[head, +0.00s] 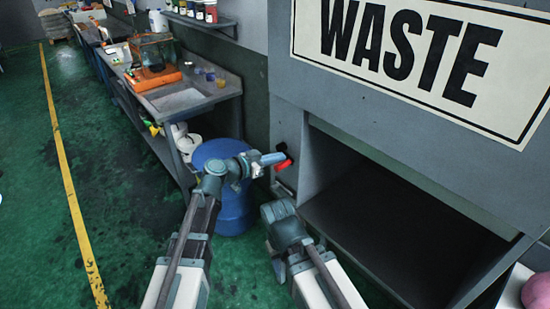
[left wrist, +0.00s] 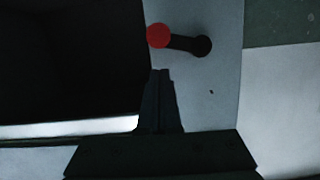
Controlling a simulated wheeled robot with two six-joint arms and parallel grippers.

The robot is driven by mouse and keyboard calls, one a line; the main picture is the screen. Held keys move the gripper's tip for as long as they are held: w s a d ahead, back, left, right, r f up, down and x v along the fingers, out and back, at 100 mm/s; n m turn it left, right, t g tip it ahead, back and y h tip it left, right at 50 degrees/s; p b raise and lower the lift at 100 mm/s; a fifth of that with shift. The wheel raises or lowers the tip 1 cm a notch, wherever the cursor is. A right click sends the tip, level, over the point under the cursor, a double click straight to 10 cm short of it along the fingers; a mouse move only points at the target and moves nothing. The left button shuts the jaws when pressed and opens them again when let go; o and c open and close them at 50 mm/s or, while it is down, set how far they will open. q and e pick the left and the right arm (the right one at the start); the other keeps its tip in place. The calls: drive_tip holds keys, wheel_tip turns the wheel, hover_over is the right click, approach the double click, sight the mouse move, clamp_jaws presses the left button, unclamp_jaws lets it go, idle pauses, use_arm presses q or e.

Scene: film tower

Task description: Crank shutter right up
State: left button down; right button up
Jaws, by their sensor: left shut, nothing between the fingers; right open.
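The crank's red knob (head: 283,165) shows at the left side of the dark waste opening (head: 385,215). In the left wrist view, the knob (left wrist: 158,36) sits left of the crank's black hub (left wrist: 203,46), on a dark arm. My left gripper (head: 274,158) is shut and empty, with its tips right by the knob. In the left wrist view, the closed fingertips (left wrist: 161,73) are just below the knob; I cannot tell whether they touch it. My right gripper (head: 277,209) is lower, in front of the opening, and mostly hidden by its own wrist. No shutter covers the visible part of the opening.
A panel with a WASTE sign (head: 420,55) is above the opening. A blue barrel (head: 233,210) stands left of the crank, partly behind my left arm. A workbench (head: 215,95) with an orange-based box runs along the wall. The green floor (head: 110,190) at left is clear.

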use_arm(q)
wheel_tip(320, 180, up, 2)
drive_tip(key=shift+s+d+r+p, duration=0.1)
drive_tip(key=shift+r+p, duration=0.15)
drive_tip(key=shift+p, duration=0.4)
drive_tip(key=p+v, duration=0.1)
drive_tip(key=v, duration=0.9)
drive_tip(key=shift+f, duration=0.45)
use_arm(e)
drive_tip(key=r, duration=0.4)
drive_tip(key=shift+a, duration=0.2)
use_arm(q)
drive_tip(key=s+a+f+n+g+y, duration=0.4)
drive_tip(key=s+f, duration=0.3)
drive_tip(key=f, duration=0.4)
drive_tip(key=s+a+f+n+g+y, duration=0.2)
drive_tip(key=s+a+f+n+y, duration=0.1)
drive_tip(key=s+a+n+y, duration=0.15)
drive_tip(key=s+a+f+n+g+y, duration=0.2)
drive_tip(key=s+a+f+n+y, duration=0.15)
drive_tip(key=a, duration=0.25)
drive_tip(key=s+d+m+g+y, duration=0.1)
drive_tip(key=s+d+m, duration=0.3)
drive_tip(key=d, duration=0.6)
drive_tip(key=shift+s+d+m, duration=0.25)
drive_tip(key=shift+s+m, duration=0.05)
drive_tip(key=shift+s, duration=0.75)
use_arm(e)
drive_tip(key=shift+f, duration=0.4)
